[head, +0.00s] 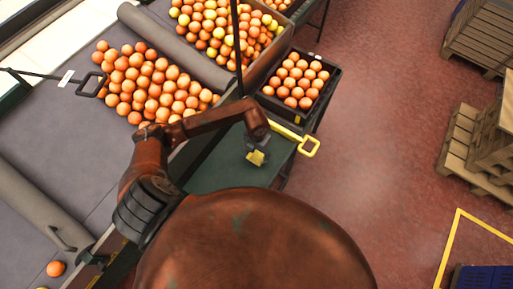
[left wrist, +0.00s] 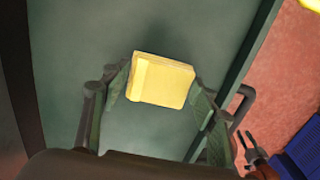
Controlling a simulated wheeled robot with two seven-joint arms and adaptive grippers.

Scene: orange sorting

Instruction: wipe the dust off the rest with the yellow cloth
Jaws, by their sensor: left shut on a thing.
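The yellow cloth (head: 256,158) is a folded, block-like pad. It also shows in the left wrist view (left wrist: 162,80), between the two fingers of my left gripper. My left gripper (head: 257,151) is shut on the cloth, over the dark green flat rest (head: 212,172). The rest fills most of the left wrist view (left wrist: 75,50). I cannot tell whether the cloth touches it. No dust can be made out on the rest. My right gripper (left wrist: 246,139) shows small at the lower right of the left wrist view, its fingers apart, off the rest and empty.
A black crate of oranges (head: 316,73) stands beyond the rest. A yellow handle (head: 311,146) sticks out at its right edge. Many oranges (head: 150,85) lie on the grey belt (head: 75,125) at the left. Pallets (head: 462,150) stand on the red floor, which has free room.

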